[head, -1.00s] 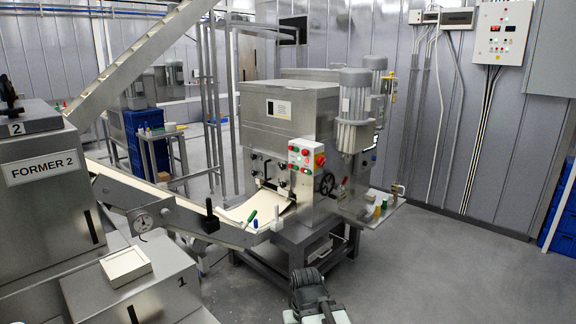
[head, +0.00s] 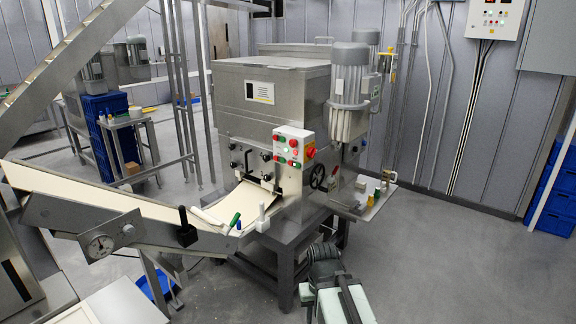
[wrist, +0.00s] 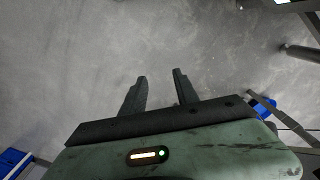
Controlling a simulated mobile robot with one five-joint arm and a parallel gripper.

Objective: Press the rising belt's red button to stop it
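The rising belt (head: 110,203) is a cream belt in a steel frame. It slopes up to the left from the sheeter machine (head: 270,98). A white button panel (head: 292,133) with red and green buttons stands on the machine's front, with a larger red knob (head: 310,153) on its right side. I cannot tell which red button belongs to the rising belt. My gripper (wrist: 160,78) is open and empty over grey floor in the wrist view. In the head view my arm is low, in front of the machine and apart from the panel; its fingers cannot be made out there.
Pens and a white bottle lie near the belt's low end. A side shelf (head: 360,203) with small coloured items juts from the machine's right. Floor (head: 455,265) is clear at right. Blue crates (head: 558,192) stand at the far right.

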